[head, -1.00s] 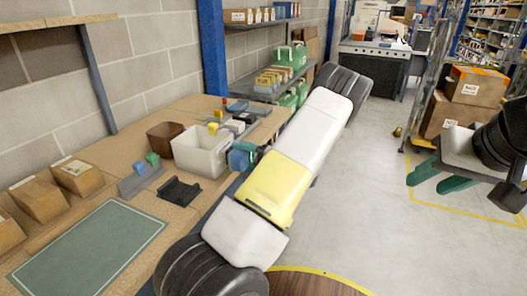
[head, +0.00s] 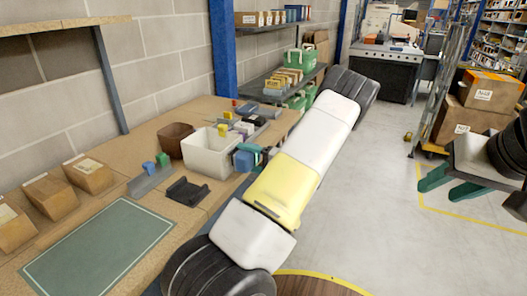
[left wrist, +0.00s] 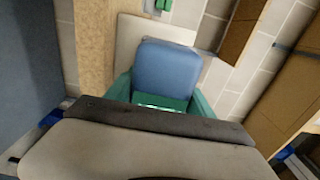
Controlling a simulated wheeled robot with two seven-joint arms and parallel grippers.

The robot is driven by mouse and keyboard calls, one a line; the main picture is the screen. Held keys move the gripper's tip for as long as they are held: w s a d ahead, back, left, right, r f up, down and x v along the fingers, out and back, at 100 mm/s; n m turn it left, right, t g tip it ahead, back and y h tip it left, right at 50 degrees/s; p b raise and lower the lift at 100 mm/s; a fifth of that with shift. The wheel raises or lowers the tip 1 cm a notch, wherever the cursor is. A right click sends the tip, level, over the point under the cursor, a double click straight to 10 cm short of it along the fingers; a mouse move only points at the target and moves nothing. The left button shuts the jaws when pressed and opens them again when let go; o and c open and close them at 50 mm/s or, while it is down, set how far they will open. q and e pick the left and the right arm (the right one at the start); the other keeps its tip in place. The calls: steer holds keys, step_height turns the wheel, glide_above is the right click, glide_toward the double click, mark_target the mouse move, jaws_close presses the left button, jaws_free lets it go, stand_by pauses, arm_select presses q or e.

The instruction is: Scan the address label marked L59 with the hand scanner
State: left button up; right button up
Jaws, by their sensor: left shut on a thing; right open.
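My left gripper (head: 248,154) is shut on a blue block-like thing (head: 243,160), which seems to be the hand scanner, beside the right edge of the bench. In the left wrist view the blue body (left wrist: 167,72) sits between the green fingers; its lower part is hidden. My right gripper (head: 449,180) is open and empty over the floor at the right. A black cradle (head: 187,191) lies empty on the bench. Labels show on the bench cartons (head: 88,174) and the floor cartons (head: 490,90), but I cannot read L59 on any.
A white bin (head: 206,158) and a brown bin (head: 172,140) stand on the bench (head: 125,187) near the left gripper. A green mat (head: 98,250) lies in front. A blue post (head: 222,50) and a shelf (head: 270,95) stand behind. The middle floor is clear.

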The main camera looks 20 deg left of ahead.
mark_target(255, 159)
arm_select(q)
steer(key=shift+w+a, duration=0.1)
steer(key=shift+a, duration=0.7)
stand_by(0.4)
steer(key=shift+d, duration=0.15)
steer(key=shift+s+d, duration=0.15)
steer(key=shift+d, duration=1.55)
steer(key=shift+s+d, duration=0.15)
steer(key=shift+d, duration=1.55)
